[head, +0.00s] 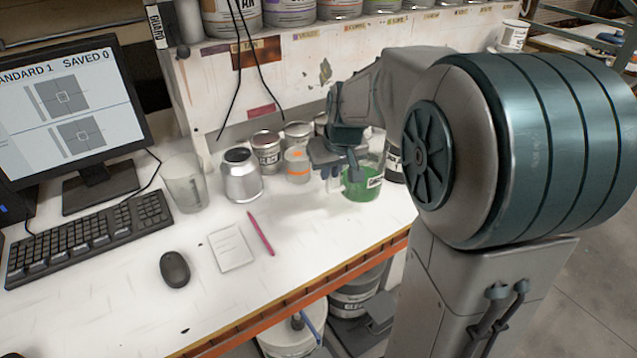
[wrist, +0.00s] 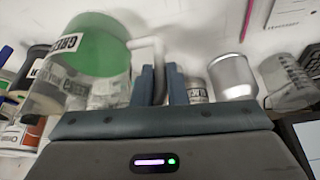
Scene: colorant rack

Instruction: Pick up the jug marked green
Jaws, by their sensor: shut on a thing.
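The jug marked green (head: 362,186) is clear plastic with green liquid in its lower part and a white label. It is at the right part of the white bench in the head view. In the wrist view the jug (wrist: 98,45) is at the upper left, its pale handle beside my fingers. My gripper (head: 338,168) is at the jug's left side, shut on its handle; the fingers (wrist: 162,85) show either side of the handle in the wrist view. My gripper hides part of the jug in the head view. I cannot tell whether its base touches the bench.
A silver can (head: 241,178), an empty clear jug (head: 184,184) and an orange-marked cup (head: 298,165) stand left of my gripper. Paint tins (head: 266,150) stand behind. The bench front, with a pad (head: 232,248) and pink pen (head: 261,233), has free room.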

